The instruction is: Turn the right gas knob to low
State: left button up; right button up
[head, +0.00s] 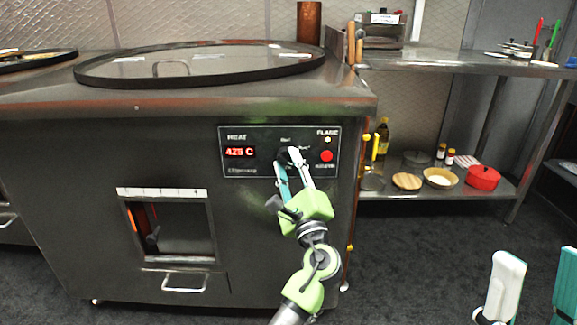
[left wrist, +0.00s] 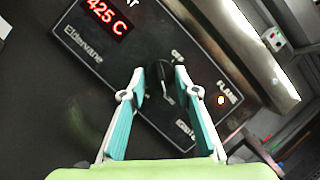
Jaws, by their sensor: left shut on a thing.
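The knob is mostly hidden by the fingers in the head view. My right gripper (head: 536,268) is at the lower right, empty, its fingers apart.
An open lit hatch (head: 172,229) is below the panel at left. A steel shelf (head: 455,62) stands at right, with a red pot (head: 482,178), bowls and bottles on its lower level. The floor is clear.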

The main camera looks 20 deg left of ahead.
pick_arm(q)
jog(key=o, duration=1.1)
jog(key=v, duration=1.2)
